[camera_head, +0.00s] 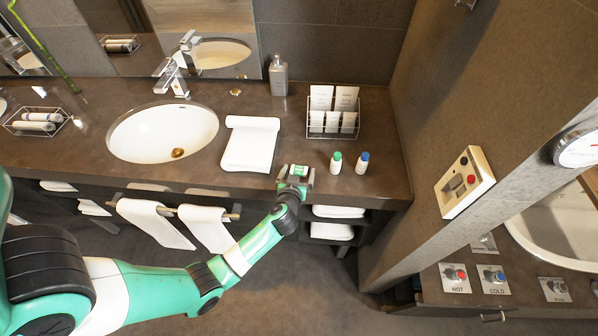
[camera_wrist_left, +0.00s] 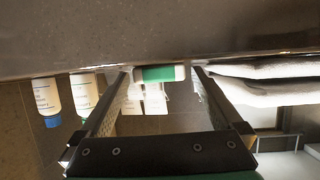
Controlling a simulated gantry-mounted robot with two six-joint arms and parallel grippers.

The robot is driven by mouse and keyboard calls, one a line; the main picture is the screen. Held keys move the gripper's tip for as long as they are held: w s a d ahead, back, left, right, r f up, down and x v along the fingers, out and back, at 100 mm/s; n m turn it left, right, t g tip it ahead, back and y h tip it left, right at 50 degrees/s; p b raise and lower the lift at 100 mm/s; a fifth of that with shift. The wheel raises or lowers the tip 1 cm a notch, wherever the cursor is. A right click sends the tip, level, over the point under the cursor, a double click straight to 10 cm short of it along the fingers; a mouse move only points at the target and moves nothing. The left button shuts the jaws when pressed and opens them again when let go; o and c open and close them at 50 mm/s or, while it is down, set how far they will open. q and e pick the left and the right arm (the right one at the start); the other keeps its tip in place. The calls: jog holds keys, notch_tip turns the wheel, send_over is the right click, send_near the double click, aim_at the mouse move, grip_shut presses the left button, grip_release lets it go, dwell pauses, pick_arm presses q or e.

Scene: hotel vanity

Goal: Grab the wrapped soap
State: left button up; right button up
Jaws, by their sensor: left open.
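The wrapped soap, a small white block with a green band (camera_head: 298,171), lies near the front edge of the counter. In the left wrist view the soap (camera_wrist_left: 160,74) shows between the tips of the two fingers. My left gripper (camera_head: 295,174) is at the counter's front edge with its fingers around the soap. It also shows in the left wrist view (camera_wrist_left: 160,80), open, with the fingers apart on both sides of the soap. I cannot tell whether either finger touches it. My right gripper is not in view.
A green-capped bottle (camera_head: 336,162) and a blue-capped bottle (camera_head: 362,162) stand just right of the gripper. A wire rack with cards and packets (camera_head: 334,118) stands behind them. A folded white towel (camera_head: 250,146) lies to the left, beside the sink (camera_head: 140,140).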

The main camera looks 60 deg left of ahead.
pick_arm(q)
jog(key=c, duration=1.3)
jog(key=shift+r, duration=0.1)
